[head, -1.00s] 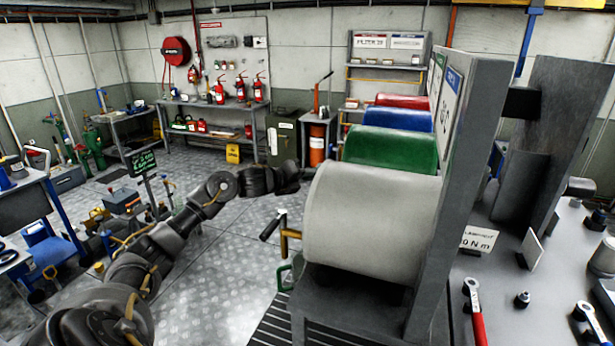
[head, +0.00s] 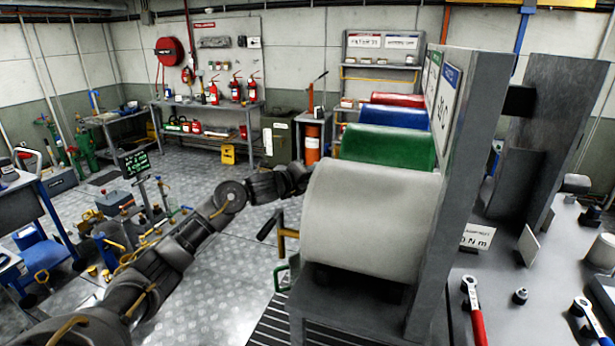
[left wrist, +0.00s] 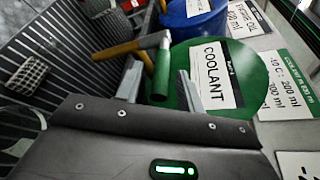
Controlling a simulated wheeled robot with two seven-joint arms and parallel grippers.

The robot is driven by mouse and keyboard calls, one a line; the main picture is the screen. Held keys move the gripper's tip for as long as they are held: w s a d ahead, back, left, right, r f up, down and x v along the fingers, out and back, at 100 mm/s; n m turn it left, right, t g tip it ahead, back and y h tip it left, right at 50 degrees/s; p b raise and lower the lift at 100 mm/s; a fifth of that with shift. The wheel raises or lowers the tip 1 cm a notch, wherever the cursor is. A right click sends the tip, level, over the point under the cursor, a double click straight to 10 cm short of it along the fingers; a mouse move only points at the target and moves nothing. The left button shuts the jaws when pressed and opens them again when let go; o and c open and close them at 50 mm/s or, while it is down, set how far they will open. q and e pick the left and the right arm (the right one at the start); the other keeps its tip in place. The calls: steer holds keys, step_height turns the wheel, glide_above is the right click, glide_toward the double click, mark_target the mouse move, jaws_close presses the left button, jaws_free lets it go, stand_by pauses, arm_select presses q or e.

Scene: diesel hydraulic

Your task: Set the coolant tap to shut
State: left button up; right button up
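The green coolant drum (head: 388,147) stands in the row behind the white drum; in the left wrist view its end (left wrist: 205,65) carries a "COOLANT" label (left wrist: 219,76). The coolant tap shows in the left wrist view, with a brass body (left wrist: 118,50) and a lever with a green grip (left wrist: 160,76). The lever lies crosswise to the brass body in the picture. My left gripper (left wrist: 158,88) is open, its fingers on either side of the green grip; contact cannot be told. In the head view the white drum hides this gripper and the tap. My right gripper is out of view.
The white drum (head: 370,215), with its own dark-handled tap (head: 267,228), stands nearest, close to my left arm. Blue (head: 395,116) and red (head: 398,99) drums stand behind. A grey upright panel (head: 445,190) bounds the right.

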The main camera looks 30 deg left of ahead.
arm_select(q)
steer(key=shift+s, duration=0.1)
steer(key=shift+s+a, duration=0.1)
steer(key=shift+s, duration=0.15)
steer(key=b+v, duration=0.2)
steer(key=v, duration=0.8)
steer(key=shift+r, duration=0.1)
